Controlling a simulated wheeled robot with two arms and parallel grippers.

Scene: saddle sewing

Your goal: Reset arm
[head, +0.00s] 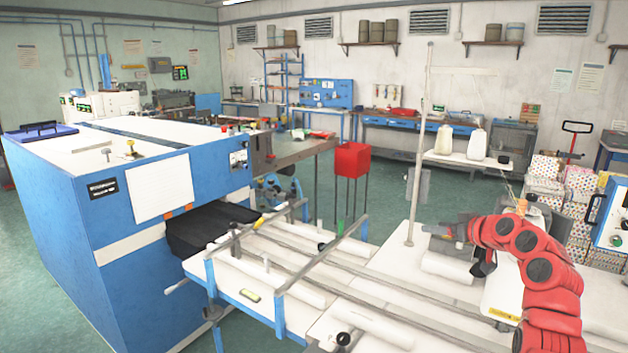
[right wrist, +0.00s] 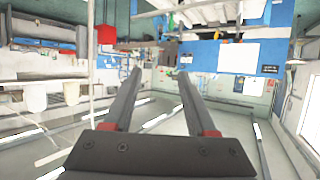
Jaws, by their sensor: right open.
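My left gripper does not show in either view.
A white worktable (head: 385,325) with metal rails spans the front. A tall white pole (head: 415,170) rises close to my right gripper. Two cream thread cones (head: 476,144) stand behind it. A large blue machine (head: 110,230) fills the left.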

